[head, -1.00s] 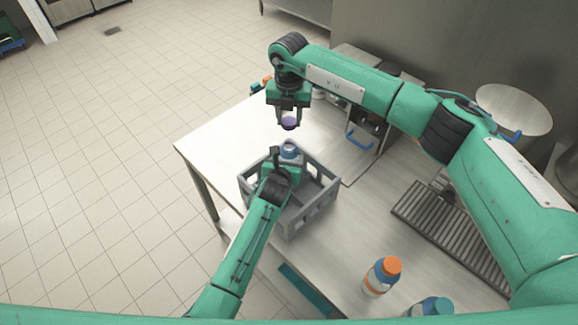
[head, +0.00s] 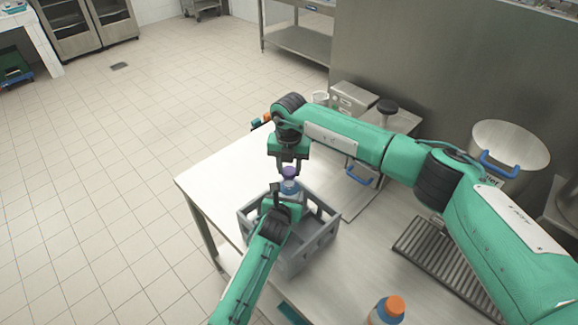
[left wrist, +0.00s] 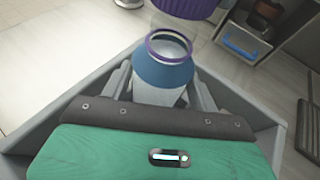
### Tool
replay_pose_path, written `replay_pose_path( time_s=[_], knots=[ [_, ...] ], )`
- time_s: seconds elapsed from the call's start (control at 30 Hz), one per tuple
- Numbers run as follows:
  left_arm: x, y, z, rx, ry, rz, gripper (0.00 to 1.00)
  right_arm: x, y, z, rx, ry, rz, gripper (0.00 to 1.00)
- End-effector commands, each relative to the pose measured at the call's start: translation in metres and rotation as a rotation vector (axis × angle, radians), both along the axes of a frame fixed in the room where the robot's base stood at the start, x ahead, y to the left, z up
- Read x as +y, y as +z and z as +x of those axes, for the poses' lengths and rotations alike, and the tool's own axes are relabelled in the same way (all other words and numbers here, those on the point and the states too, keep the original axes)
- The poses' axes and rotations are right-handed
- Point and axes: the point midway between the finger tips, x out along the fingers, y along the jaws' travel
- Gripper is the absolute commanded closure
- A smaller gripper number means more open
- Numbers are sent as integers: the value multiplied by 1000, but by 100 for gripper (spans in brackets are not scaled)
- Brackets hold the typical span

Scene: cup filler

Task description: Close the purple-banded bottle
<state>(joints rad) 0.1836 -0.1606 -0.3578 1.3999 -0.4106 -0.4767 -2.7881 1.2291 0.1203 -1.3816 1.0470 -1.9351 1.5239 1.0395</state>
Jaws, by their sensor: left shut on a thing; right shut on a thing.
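The purple-banded bottle (head: 290,188) stands upright at the grey crate (head: 322,240). In the left wrist view the bottle (left wrist: 163,72) has a blue shoulder, a purple ring at the neck and an open mouth. My left gripper (head: 283,198) is shut on the bottle's body, which its hand partly hides. The purple cap (head: 289,172) is in my right gripper (head: 289,164), which is shut on it from above. The cap also shows at the top of the left wrist view (left wrist: 190,7), just above the bottle's mouth and apart from it.
An orange-capped bottle (head: 388,309) stands at the front of the steel table (head: 225,165). The table's left part is clear.

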Motion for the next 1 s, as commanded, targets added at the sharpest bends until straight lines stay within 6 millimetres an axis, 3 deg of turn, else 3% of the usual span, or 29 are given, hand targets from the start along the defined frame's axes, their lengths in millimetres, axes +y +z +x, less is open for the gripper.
replay_pose_path(
  time_s=[0.3,1.0],
  knots=[
    [0,0,0,1,0,0,80,0,-17,-1,1,2,-1,85],
    [0,0,0,1,0,0,80,0,-20,0,1,0,-1,85]
  ],
)
